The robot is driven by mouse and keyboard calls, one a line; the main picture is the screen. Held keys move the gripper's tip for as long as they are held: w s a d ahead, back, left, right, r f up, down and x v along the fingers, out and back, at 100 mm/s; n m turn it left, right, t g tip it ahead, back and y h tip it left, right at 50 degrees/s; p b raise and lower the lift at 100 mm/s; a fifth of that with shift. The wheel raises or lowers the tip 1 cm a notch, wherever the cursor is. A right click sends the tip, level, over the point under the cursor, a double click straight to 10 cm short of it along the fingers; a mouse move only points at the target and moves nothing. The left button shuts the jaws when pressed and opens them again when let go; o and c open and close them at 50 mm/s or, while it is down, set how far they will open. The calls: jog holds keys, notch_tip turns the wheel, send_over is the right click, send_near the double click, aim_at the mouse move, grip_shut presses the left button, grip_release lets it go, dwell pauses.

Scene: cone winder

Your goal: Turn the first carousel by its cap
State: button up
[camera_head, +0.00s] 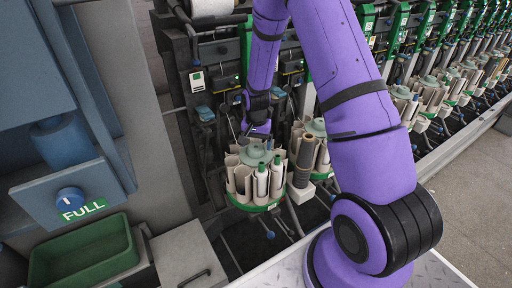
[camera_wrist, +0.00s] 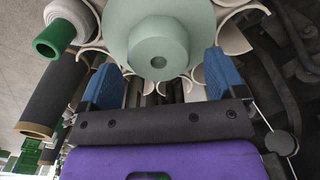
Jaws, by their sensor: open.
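The first carousel (camera_head: 242,186) stands at the near end of the machine, a ring of cream tubes on a green base. Its pale green cap (camera_head: 256,153) sits on top in the middle. In the wrist view the round cap (camera_wrist: 185,35) with its raised centre knob (camera_wrist: 158,48) lies just beyond my fingers. My gripper (camera_wrist: 158,83) is open, with blue pads left and right of the knob's line, and nothing shows between them. In the head view my purple wrist hangs just behind the cap; the fingertips are hidden there. I cannot tell whether a pad touches the cap.
A dark tube with a brown rim (camera_wrist: 38,128) and a green-ended white bobbin (camera_wrist: 55,38) stand close left of my gripper. More carousels (camera_head: 405,100) line the machine to the right.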

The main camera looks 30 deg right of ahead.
jog(key=shift+f, duration=1.1)
jog(key=shift+c, duration=0.4)
jog(key=c, duration=1.2)
jog(key=n, duration=0.3)
jog(key=shift+n, duration=0.4)
jog(key=shift+a+n, duration=0.15)
jog(key=shift+n, duration=1.85)
